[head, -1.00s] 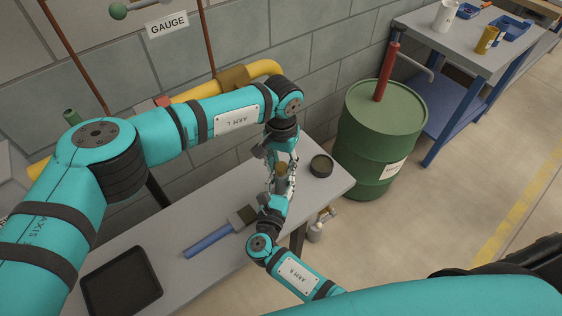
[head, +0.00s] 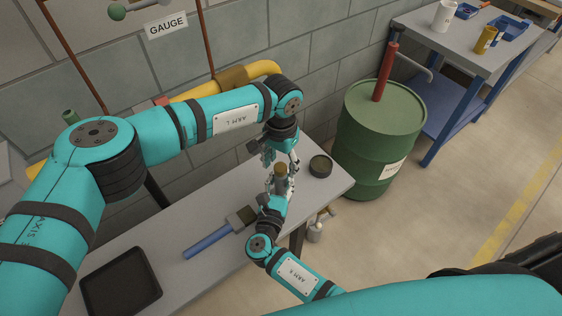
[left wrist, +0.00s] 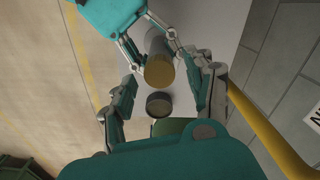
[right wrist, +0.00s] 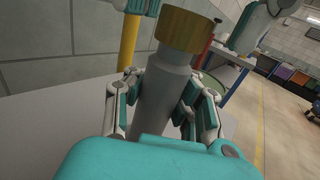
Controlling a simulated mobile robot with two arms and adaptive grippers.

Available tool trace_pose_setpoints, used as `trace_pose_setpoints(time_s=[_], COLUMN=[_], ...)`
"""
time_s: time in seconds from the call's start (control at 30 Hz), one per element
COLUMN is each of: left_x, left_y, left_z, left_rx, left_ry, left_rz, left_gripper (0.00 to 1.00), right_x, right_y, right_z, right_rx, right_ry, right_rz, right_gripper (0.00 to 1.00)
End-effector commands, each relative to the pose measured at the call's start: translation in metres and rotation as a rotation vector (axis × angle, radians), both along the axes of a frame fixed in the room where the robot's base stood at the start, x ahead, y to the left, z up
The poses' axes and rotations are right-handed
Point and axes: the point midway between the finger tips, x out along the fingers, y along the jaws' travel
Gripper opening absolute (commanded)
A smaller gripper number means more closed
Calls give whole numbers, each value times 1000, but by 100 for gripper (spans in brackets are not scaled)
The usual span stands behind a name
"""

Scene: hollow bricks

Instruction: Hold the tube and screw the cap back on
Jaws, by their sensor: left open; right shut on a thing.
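The tube (right wrist: 151,112) is grey and stands close to upright, slightly tilted in the right wrist view. My right gripper (right wrist: 163,88) is shut around its body. The mustard-brown cap (right wrist: 187,30) sits on the tube's top end; how tightly it is seated cannot be told. The cap also shows in the head view (head: 281,169) and the left wrist view (left wrist: 159,71). My left gripper (left wrist: 166,85) is open, its fingers spread on either side of the cap and apart from it. In the head view, my left gripper (head: 280,157) is just above the cap.
A round dark dish (head: 321,166) lies near the table's right end. A brush with a blue handle (head: 208,240) and a black tray (head: 121,283) lie on the grey table (head: 182,212). A green drum (head: 372,145) stands beyond the right end. A yellow pipe (head: 262,69) runs along the wall.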

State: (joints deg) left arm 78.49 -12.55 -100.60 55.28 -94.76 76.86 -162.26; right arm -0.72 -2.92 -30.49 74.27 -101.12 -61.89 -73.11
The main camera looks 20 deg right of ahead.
Motion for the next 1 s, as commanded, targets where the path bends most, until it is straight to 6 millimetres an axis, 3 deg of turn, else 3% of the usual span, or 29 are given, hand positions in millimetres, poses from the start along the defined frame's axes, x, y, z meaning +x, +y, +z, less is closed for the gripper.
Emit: trace_pose_setpoints(time_s=[0.33, 0.73, 0.87, 1.0], left_x=[0, 0, 0, 0], left_y=[0, 0, 0, 0], left_z=[41, 43, 44, 46], left_rx=[0, 0, 0, -1], left_ry=[-1, 0, 1, 3], left_rz=[0, 36, 190, 497], left_gripper=[55, 50, 50, 50], right_x=[0, 0, 0, 0], right_y=[0, 0, 0, 0], right_z=[0, 0, 0, 0], right_rx=[0, 0, 0, 0], right_ry=[1, 1, 1, 0], right_rz=[0, 0, 0, 0], right_gripper=[0, 0, 0, 0])
